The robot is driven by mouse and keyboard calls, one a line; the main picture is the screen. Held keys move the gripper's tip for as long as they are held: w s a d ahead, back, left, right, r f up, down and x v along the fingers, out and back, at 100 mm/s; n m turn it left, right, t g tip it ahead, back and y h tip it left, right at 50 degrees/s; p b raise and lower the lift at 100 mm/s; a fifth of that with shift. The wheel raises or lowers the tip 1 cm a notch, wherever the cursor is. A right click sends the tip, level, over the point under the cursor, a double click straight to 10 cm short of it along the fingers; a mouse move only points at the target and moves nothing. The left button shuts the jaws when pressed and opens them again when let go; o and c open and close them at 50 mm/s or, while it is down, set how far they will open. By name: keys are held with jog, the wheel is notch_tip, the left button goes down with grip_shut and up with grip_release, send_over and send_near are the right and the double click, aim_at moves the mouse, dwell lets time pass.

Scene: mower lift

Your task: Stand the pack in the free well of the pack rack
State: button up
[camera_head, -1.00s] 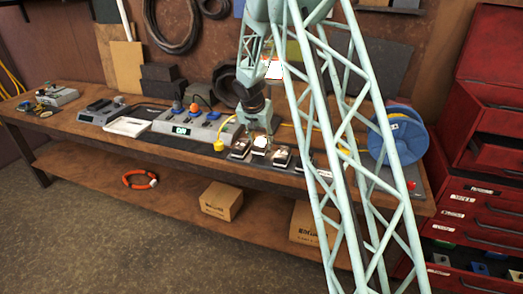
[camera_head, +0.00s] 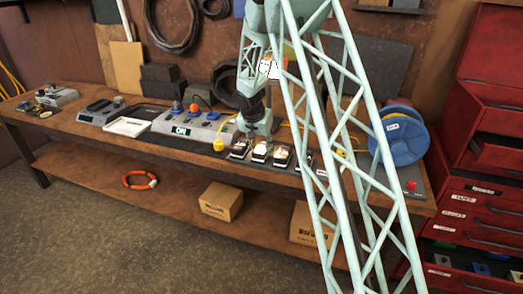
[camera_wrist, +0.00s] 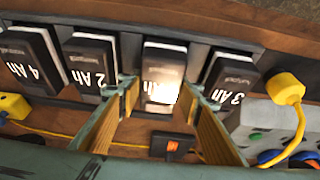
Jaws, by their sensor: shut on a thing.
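The pack (camera_wrist: 162,72), dark with a bright glare over its label, is between my gripper's two fingers (camera_wrist: 158,97) in the wrist view. My gripper is shut on it. It stands in the row between the 2 Ah pack (camera_wrist: 95,62) and the 3 Ah pack (camera_wrist: 229,80), at or in the rack's well; whether its base touches the bottom is hidden. In the head view the held pack (camera_head: 261,152) is second from the left, below my gripper (camera_head: 260,131). The pack rack (camera_wrist: 195,33) is dark and runs along the bench edge.
The 4 Ah pack (camera_wrist: 32,58) stands at the row's left end in the wrist view. A grey charger unit (camera_head: 185,127) with knobs and a yellow plug (camera_head: 219,147) is left of the rack. A blue cable reel (camera_head: 399,138) stands to the right.

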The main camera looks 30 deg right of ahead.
jog(key=o, duration=1.1)
jog(key=shift+f, duration=0.1)
jog(key=p+v, duration=0.1)
jog(key=v, duration=0.9)
jog(key=shift+r, duration=0.25)
jog(key=shift+v, duration=0.95)
jog(key=shift+s+r, duration=0.1)
